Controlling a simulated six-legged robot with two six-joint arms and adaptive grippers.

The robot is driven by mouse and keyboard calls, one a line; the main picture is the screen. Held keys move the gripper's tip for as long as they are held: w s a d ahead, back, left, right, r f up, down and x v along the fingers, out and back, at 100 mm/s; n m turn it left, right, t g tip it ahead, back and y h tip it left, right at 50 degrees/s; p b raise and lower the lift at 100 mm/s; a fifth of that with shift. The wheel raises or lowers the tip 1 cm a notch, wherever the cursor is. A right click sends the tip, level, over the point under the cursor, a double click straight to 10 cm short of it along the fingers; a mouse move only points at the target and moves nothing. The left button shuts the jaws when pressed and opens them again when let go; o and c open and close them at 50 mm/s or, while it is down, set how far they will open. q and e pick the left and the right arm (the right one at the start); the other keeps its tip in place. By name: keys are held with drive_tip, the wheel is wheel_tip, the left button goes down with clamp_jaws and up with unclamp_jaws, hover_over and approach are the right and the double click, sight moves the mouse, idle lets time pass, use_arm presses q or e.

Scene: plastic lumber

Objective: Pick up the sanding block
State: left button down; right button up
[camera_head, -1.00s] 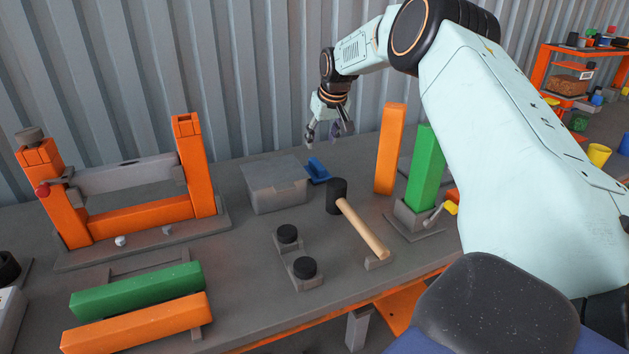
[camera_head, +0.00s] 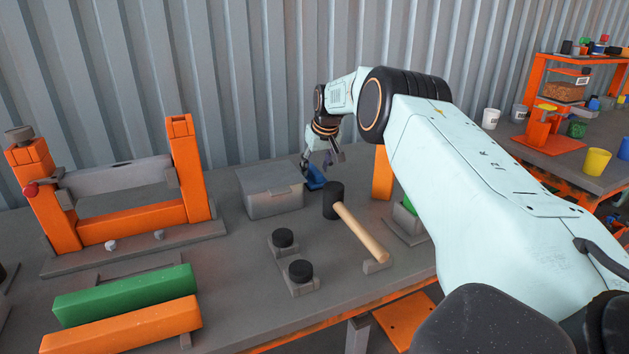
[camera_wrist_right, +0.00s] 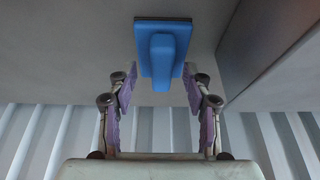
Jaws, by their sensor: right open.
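The sanding block (camera_head: 314,177) is blue with a raised grip and a dark base edge. It lies on the grey bench just right of the grey lidded box. It also shows in the right wrist view (camera_wrist_right: 162,50) at the top middle, with its handle between the lines of the two fingers. My right gripper (camera_head: 319,164) is directly over the block in the head view. In the right wrist view its purple-padded fingers (camera_wrist_right: 160,92) are open, one to each side of the block's near end, with nothing gripped. My left gripper is not in view.
The grey box (camera_head: 272,190) stands close left of the block. A mallet (camera_head: 356,226) lies to the right and nearer. An orange post (camera_head: 382,174) stands right, partly behind my arm. Black round knobs (camera_head: 283,238) stand nearer. The corrugated wall (camera_head: 250,70) is behind.

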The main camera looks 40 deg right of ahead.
drive_tip(key=shift+w+f, duration=0.3)
drive_tip(key=shift+f, duration=0.35)
drive_tip(key=shift+a+r, duration=0.1)
drive_tip(key=shift+s, duration=0.1)
drive_tip(key=shift+c, duration=0.2)
drive_tip(key=shift+c, duration=1.4)
clamp_jaws()
